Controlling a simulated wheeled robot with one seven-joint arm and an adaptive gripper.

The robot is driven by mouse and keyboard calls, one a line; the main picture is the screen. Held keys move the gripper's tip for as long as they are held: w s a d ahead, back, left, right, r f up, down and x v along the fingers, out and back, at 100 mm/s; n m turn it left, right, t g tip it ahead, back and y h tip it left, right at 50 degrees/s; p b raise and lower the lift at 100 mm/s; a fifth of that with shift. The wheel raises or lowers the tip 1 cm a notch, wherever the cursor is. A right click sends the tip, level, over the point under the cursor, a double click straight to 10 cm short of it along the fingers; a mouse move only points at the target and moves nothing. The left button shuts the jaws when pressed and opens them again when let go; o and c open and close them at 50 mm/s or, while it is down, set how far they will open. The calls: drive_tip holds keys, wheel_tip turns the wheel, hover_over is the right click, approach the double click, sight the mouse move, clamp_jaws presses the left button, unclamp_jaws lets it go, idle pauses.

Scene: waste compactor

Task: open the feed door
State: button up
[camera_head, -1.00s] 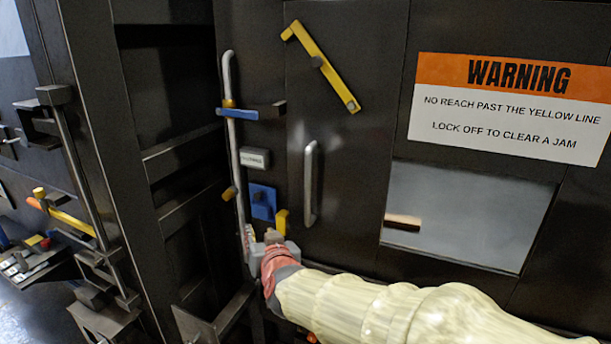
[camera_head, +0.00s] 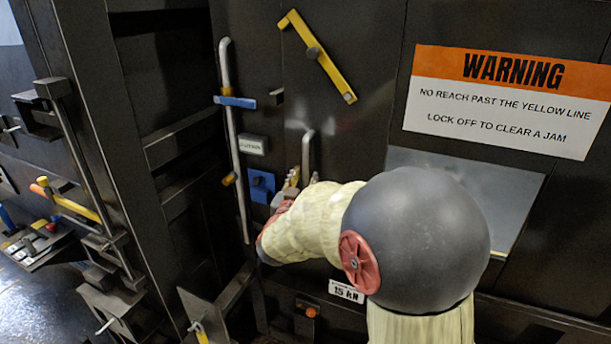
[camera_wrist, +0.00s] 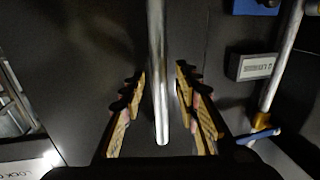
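The feed door (camera_head: 350,135) is a dark panel that looks shut in the head view. Its vertical grey bar handle (camera_head: 307,150) shows above my gripper (camera_head: 303,180); its lower part is hidden. In the wrist view the handle (camera_wrist: 156,40) runs down between the two ridged fingers of my gripper (camera_wrist: 160,85). The fingers are open, with a gap on each side of the bar. A diagonal yellow lever (camera_head: 330,72) sits on the door's upper part. Left of the door, a tall grey rod (camera_head: 233,140) carries a blue bar (camera_head: 235,102), apart from a dark block (camera_head: 277,97).
A blue plate (camera_head: 261,187) and a small grey label (camera_head: 253,145) sit between rod and handle; the label also shows in the wrist view (camera_wrist: 255,67). A warning sign (camera_head: 500,103) and a window (camera_head: 510,190) are to the right. Dark frame posts stand left.

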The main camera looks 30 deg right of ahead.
drive_tip(key=shift+x, duration=0.8)
drive_tip(key=c, duration=0.3)
clamp_jaws()
